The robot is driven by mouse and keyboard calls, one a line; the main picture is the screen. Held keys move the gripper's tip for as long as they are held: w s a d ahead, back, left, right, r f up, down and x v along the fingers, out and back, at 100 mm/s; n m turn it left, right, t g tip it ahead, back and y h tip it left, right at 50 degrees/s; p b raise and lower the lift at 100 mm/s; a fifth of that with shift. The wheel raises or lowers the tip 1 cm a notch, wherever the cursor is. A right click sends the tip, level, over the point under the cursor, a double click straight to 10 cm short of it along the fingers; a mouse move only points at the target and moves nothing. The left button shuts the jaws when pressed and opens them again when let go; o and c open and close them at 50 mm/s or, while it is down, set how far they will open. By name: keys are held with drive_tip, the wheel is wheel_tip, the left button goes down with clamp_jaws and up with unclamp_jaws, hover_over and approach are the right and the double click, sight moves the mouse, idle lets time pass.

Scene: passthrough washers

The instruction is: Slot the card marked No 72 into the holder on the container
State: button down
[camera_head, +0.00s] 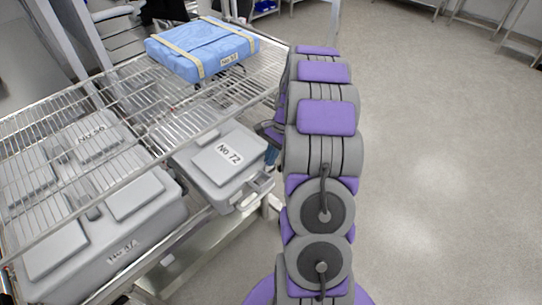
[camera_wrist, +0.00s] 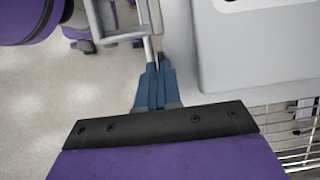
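A grey container (camera_head: 219,166) stands on the wire shelf, its lid label reading No 72. A pale metal frame (camera_head: 262,184) is on its right side. In the wrist view the container's wall (camera_wrist: 250,55) is at the right and a pale metal frame (camera_wrist: 118,38) is at top centre. My gripper (camera_wrist: 154,72) has its blue fingers close together on a thin pale strip seen edge-on, apparently the card (camera_wrist: 148,45); its marking cannot be read. The fingertips are right beside the frame. In the head view my arm hides most of the gripper.
Other grey containers (camera_head: 118,252) stand on the left of the wire shelf (camera_head: 165,150). A blue wrapped pack (camera_head: 185,55) with beige tape and a numbered tag lies at the back. The floor (camera_head: 440,170) to the right is clear.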

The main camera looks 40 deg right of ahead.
drive_tip(key=c, duration=1.2)
unclamp_jaws()
drive_tip(key=shift+c, duration=0.2)
drive_tip(key=o, duration=0.5)
drive_tip(key=shift+c, duration=0.2)
drive_tip(key=shift+r, duration=0.1)
drive_tip(key=shift+r+p, duration=2.15)
drive_tip(key=shift+r, duration=1.3)
